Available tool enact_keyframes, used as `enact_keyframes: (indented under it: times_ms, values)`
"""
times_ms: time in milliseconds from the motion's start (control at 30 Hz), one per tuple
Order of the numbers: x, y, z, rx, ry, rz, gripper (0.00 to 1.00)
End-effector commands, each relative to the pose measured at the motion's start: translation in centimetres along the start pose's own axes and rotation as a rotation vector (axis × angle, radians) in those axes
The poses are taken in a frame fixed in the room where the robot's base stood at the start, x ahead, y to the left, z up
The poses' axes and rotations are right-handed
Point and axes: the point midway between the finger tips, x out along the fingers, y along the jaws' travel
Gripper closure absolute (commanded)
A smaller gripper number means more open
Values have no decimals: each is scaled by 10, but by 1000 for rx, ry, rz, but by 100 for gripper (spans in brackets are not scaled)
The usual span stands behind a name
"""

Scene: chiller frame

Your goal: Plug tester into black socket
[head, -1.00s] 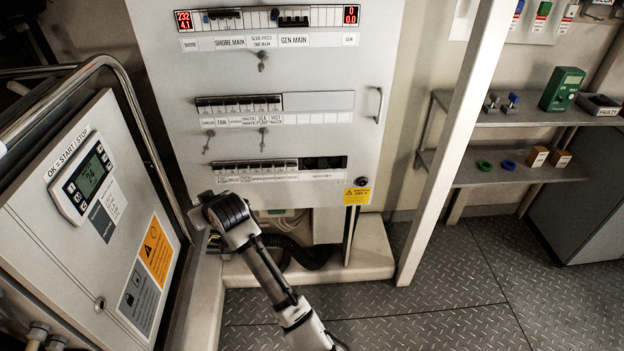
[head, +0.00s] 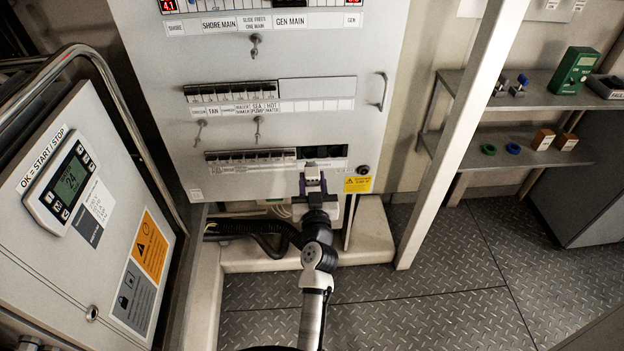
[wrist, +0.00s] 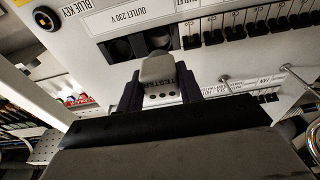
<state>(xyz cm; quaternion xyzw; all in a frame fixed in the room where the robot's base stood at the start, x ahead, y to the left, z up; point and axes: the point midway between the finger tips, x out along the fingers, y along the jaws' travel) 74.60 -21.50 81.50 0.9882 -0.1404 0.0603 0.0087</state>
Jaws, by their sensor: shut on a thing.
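The light grey tester (wrist: 158,72), with its label and several dark holes facing the wrist camera, is between the dark fingers of my gripper (wrist: 160,90). In the head view my gripper (head: 313,188) is shut on the tester (head: 312,172) at the lower edge of the panel. The sockets (head: 335,151) also show in the head view. I cannot tell whether the tester touches the panel.
A row of breakers (head: 250,157) lies left of the sockets. A blue-key switch (head: 362,170) and yellow label (head: 357,185) are to the right. A black hose (head: 250,228) runs below the panel. A white post (head: 455,130) stands right, before shelves (head: 500,157).

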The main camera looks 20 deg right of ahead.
Motion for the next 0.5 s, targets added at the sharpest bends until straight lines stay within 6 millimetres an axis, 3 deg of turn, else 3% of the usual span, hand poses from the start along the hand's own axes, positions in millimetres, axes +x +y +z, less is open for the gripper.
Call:
enact_keyframes:
  times_ms: [267,500]
  values:
    - [4,0,-1,0,1,-2,84]
    - [24,-1,0,0,2,-2,84]
